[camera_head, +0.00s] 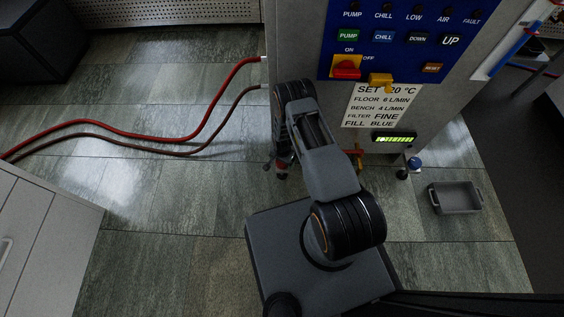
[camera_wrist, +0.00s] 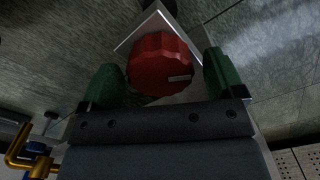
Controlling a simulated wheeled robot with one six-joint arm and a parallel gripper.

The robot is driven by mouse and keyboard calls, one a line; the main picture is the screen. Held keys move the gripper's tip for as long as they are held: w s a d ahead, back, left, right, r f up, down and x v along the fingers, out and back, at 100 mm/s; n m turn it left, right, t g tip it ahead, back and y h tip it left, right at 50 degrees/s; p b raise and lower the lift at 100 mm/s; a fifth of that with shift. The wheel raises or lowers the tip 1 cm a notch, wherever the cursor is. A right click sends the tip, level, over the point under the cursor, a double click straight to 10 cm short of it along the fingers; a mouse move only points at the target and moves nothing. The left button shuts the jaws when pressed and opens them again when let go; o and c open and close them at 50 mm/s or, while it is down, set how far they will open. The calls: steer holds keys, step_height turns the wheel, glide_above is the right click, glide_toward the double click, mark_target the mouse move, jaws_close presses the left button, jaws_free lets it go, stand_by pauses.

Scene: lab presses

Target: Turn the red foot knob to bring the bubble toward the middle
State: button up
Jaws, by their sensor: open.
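The red foot knob (camera_wrist: 160,65) is ribbed and round, with a small pale mark on its side. In the wrist view it sits below a grey metal corner. My gripper (camera_wrist: 163,76) is open, with one green finger on each side of the knob. A dark gap shows by the left finger; I cannot tell whether the right one touches. In the head view my arm covers most of the knob. The lit yellow-green level vial (camera_head: 394,139) is on the cabinet's lower front. Its bubble is too small to place surely, perhaps left of the middle.
The grey cabinet (camera_head: 345,138) carries a blue control panel (camera_head: 400,55). A blue foot knob (camera_head: 415,163) is at its right. A grey tray (camera_head: 456,197) lies on the floor to the right. Red hoses (camera_head: 190,142) run left. Brass pipework (camera_wrist: 22,150) shows at lower left in the wrist view.

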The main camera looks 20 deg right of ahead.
steer(key=shift+f, duration=0.1)
steer(key=shift+c, duration=0.3)
steer(key=c, duration=0.9)
steer(key=shift+o, duration=0.2)
steer(key=n+b, duration=0.1)
steer(key=n, duration=0.3)
steer(key=shift+f, duration=0.1)
steer(key=n+b, duration=0.1)
steer(key=n, duration=0.3)
steer(key=shift+b, duration=0.35)
steer(key=n+b, duration=0.1)
steer(key=n, duration=0.4)
steer(key=shift+n+b, duration=0.3)
steer(key=shift+n, duration=1.9)
